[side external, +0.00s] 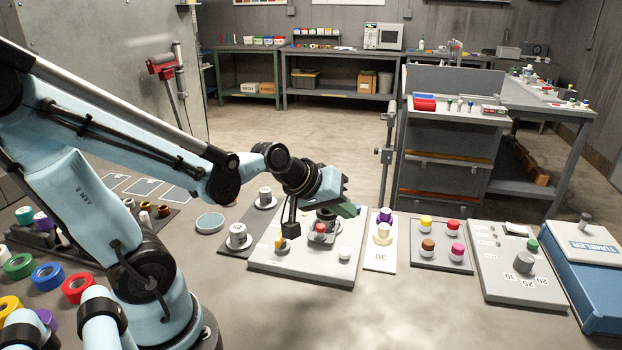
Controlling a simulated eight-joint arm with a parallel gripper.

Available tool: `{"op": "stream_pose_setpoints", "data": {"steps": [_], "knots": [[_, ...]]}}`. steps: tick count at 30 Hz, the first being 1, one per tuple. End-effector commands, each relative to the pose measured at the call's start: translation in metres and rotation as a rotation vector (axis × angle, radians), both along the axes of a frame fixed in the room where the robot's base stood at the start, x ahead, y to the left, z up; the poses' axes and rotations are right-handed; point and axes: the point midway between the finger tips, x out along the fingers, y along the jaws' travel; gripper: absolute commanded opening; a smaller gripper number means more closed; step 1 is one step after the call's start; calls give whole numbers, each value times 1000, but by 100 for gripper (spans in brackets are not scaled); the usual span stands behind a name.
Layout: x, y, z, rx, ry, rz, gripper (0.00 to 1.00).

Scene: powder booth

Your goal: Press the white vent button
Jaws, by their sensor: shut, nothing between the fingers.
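A white panel (265,263) lies on the table in the side external view. A white rounded button (345,253) stands near its front right corner; I take it for the vent button, though I can read no label. A red button (320,228) and a yellow-orange knob (281,243) are also on the panel. My gripper (326,214) is over the back part of the panel, close to the red button and behind and left of the white button, apart from it in the picture. It is shut and empty; its fingertips are hard to make out.
The table in front is clear.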

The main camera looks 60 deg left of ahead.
Motion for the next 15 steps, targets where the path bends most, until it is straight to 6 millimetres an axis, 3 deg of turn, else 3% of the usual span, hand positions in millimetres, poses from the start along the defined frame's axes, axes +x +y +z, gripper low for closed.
{"op": "stream_pose_setpoints", "data": {"steps": [15], "knots": [[0, 0, -45, 1, 0, -1, 0]]}}
